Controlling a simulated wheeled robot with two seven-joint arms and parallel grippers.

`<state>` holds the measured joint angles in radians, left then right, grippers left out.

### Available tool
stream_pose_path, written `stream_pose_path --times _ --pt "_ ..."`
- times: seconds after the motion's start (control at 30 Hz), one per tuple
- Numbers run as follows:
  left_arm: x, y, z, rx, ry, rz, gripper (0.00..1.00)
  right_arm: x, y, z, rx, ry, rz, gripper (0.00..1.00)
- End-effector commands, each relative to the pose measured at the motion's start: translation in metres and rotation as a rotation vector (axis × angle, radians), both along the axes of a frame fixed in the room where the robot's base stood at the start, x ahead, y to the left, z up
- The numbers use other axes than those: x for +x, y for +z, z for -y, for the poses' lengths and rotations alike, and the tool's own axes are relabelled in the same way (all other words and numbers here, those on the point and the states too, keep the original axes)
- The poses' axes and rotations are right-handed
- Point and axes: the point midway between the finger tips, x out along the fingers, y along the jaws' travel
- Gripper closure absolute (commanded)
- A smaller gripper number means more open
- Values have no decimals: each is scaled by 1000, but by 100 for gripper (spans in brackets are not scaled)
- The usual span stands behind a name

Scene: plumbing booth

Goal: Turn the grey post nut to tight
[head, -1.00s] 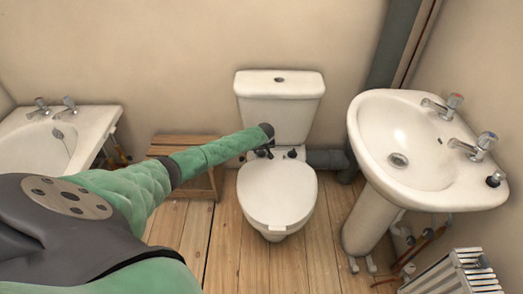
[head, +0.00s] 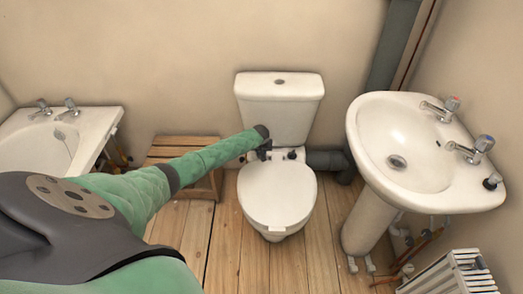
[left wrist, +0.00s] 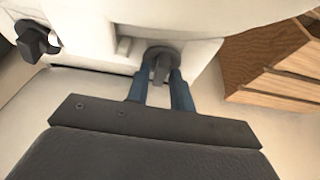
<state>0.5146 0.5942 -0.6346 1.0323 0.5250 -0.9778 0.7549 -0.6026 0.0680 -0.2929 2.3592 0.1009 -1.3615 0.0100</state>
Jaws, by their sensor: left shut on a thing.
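The grey post nut (left wrist: 160,64) sits under the white toilet's rear ledge in the left wrist view, with a round top and a narrow tab pointing down between the fingers. My left gripper (left wrist: 162,75) has its blue fingers shut on that tab. In the head view my left gripper (head: 264,153) is at the left rear of the toilet, and its wrist hides most of this nut. A second dark grey nut (left wrist: 36,40) is to the left in the left wrist view and at the right rear of the toilet (head: 292,154) in the head view. My right gripper is not in view.
The toilet's closed lid (head: 278,195) is in front of the nuts and the cistern (head: 280,105) rises behind. A wooden stool (head: 185,147) stands close on the left. A pedestal basin (head: 425,145) is on the right, and a bath (head: 60,140) at far left.

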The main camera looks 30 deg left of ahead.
Motion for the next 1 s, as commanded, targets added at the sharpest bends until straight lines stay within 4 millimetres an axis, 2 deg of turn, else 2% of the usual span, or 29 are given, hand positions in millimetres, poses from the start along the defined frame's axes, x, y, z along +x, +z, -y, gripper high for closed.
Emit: stream_pose_path --times 0.2,0.53,0.57,0.67,1.0 --pt "0 0 0 -1 -83 3 100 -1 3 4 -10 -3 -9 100" --pt "0 0 0 -1 -93 3 100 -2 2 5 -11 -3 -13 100" --pt "0 0 0 -1 -93 3 75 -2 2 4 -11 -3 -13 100" --pt "0 0 0 -1 -93 3 55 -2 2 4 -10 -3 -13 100" --pt "-1 2 0 -2 -92 3 54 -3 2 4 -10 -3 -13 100"
